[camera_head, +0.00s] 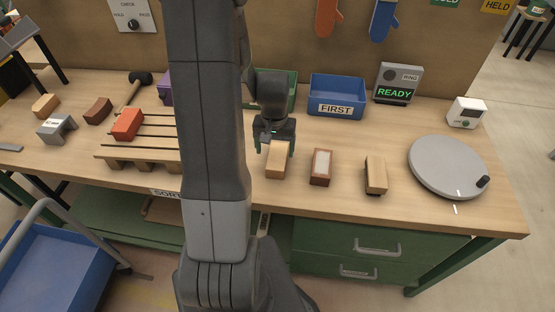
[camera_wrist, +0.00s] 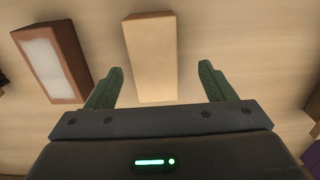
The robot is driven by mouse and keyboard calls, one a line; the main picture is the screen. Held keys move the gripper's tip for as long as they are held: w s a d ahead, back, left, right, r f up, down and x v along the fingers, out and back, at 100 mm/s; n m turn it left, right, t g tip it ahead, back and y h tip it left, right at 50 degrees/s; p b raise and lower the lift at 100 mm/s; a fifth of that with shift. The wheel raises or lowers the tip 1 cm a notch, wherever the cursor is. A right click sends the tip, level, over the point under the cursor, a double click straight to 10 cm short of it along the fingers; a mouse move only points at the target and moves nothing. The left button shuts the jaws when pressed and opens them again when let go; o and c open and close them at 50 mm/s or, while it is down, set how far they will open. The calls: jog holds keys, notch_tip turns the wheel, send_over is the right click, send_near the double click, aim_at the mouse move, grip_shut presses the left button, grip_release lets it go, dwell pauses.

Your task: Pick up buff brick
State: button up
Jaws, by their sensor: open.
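A buff brick (camera_head: 276,161) lies on the workbench just below my gripper (camera_head: 274,141). In the wrist view the same brick (camera_wrist: 150,52) shows a plain pale top and reaches in between the two green fingers of my gripper (camera_wrist: 160,78). The fingers stand apart, one on each side of the brick's near end, with a gap on both sides. My gripper is open and empty. Another tan brick (camera_head: 376,173) stands farther right, with something dark under its near end. A third tan brick (camera_head: 45,105) lies at the far left.
A red-brown brick with a pale top (camera_head: 321,167) lies close right of the buff brick. A blue bin marked FIRST (camera_head: 337,96) stands behind. A round grey turntable (camera_head: 447,167) is at the right. A slatted rack (camera_head: 139,156) with an orange brick (camera_head: 127,124) is at the left.

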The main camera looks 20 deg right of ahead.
aim_at(277, 156)
jog(key=f, duration=0.1)
jog(key=f+p, duration=0.1)
jog(key=f, duration=0.1)
jog(key=shift+s+d+f, duration=0.1)
jog(key=shift+d+f, duration=0.2)
jog(key=shift+d, duration=0.05)
jog(key=shift+f, duration=0.7)
jog(key=c, duration=1.4)
jog(key=shift+r, duration=0.1)
